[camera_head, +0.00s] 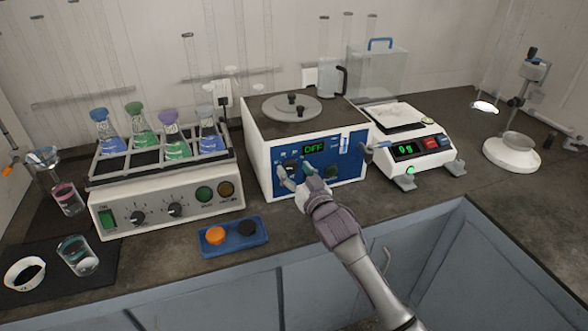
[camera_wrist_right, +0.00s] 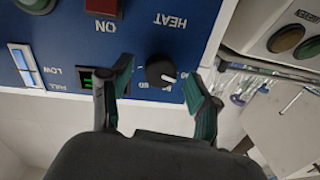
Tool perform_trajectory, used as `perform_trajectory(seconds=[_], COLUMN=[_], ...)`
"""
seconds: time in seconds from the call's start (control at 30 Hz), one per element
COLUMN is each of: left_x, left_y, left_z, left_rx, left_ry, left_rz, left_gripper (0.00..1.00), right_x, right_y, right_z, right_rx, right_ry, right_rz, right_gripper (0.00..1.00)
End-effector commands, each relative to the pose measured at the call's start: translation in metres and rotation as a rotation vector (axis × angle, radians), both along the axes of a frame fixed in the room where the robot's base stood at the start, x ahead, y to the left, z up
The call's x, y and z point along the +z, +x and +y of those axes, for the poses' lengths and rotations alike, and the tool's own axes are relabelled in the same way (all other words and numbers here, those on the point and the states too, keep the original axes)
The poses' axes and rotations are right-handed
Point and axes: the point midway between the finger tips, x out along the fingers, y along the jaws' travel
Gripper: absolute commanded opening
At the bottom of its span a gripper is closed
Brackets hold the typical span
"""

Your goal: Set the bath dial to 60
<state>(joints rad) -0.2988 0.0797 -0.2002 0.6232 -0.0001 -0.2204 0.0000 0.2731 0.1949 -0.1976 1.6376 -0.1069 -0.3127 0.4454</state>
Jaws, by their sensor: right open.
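The bath (camera_head: 262,145) is a white box with a blue front panel and a green display reading OFF. In the right wrist view its dial (camera_wrist_right: 160,71) is a round black knob with a white pointer mark, on the upside-down blue panel. A HEAT label is beside it; the scale numbers are too small or hidden to read. My right gripper (camera_head: 298,178) is at the panel, with open fingers. In the wrist view the gripper (camera_wrist_right: 157,80) has one finger on each side of the dial, with gaps visible. My left gripper is not in view.
A shaker (camera_head: 165,212) with several stoppered flasks stands left of the bath. A balance (camera_head: 410,145) stands close on the right. A blue tray (camera_head: 238,242) with an orange and a black piece lies in front. A red switch (camera_wrist_right: 104,5) is near the dial.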

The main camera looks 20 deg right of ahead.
Motion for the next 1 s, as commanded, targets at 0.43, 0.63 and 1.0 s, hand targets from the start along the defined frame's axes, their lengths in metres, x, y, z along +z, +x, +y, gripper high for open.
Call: perform_trajectory(seconds=[0.43, 0.63, 1.0], left_x=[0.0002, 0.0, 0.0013], left_y=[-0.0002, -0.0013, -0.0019], left_z=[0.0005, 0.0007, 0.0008], left_rx=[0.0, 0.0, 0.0], left_ry=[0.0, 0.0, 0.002], left_rz=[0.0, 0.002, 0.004], left_gripper=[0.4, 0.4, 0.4], right_x=[-0.0002, -0.0002, 0.0001], right_y=[0.0086, 0.0085, 0.0085], right_z=[0.0014, 0.0012, 0.0011], right_rx=[0.001, 0.0, 0.0], right_ry=[-0.001, -0.001, 0.021], right_rz=[0.0, 0.0, 0.001], right_gripper=[0.57, 0.23, 0.02])
